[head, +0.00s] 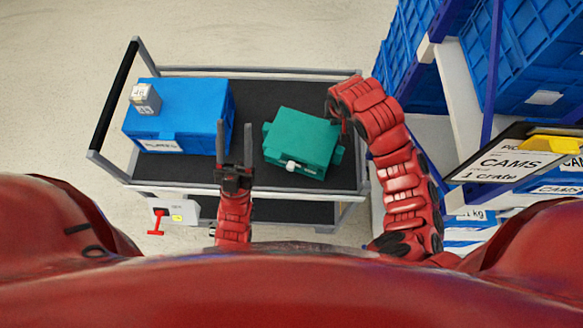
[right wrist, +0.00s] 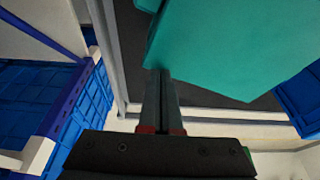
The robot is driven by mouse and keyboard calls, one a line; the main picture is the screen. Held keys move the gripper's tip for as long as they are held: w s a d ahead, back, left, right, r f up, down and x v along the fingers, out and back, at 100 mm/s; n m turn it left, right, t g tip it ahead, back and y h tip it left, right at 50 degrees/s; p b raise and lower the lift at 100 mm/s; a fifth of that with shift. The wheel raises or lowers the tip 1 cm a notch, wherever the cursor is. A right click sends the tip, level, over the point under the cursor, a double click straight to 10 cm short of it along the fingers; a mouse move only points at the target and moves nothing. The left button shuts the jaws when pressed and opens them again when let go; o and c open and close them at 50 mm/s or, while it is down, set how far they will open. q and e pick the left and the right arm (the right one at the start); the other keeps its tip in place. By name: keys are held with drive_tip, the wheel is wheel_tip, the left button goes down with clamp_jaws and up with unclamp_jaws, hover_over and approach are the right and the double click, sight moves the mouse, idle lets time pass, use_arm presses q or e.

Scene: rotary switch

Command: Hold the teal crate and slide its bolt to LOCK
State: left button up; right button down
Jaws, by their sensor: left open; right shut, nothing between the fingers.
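The teal crate (head: 303,132) sits on the black top of the cart, turned slightly. A small white knob (head: 291,166) shows on its near side, beside a pale strip with marks too small to read. My left gripper (head: 235,126) is open and empty, its fingers upright in the picture between the blue crate and the teal crate. My right gripper is at the teal crate's right side, mostly hidden by its own wrist in the head view. In the right wrist view its fingers (right wrist: 160,74) are shut and empty, close beside the teal crate (right wrist: 225,45); contact is unclear.
A blue crate (head: 190,108) with a small grey box (head: 145,99) on it stands on the left of the cart (head: 255,88). The cart has a raised metal rim.

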use_arm(q)
drive_tip(key=w+d+f+g, duration=0.1)
drive_tip(key=d+f+g, duration=0.25)
drive_tip(key=f, duration=0.35)
drive_tip(key=w+d+f+g, duration=0.1)
drive_tip(key=d+f+g, duration=0.1)
drive_tip(key=f+g, duration=0.3)
drive_tip(key=s+d+f+m+g, duration=0.1)
drive_tip(key=s+f+g, duration=0.2)
drive_tip(key=f, duration=0.5)
drive_tip(key=s+d+f+g, duration=0.1)
drive_tip(key=s+f+g, duration=0.2)
drive_tip(key=f, duration=0.5)
drive_tip(key=shift+x, duration=3.9)
drive_tip(key=shift+r, duration=0.1)
clamp_jaws()
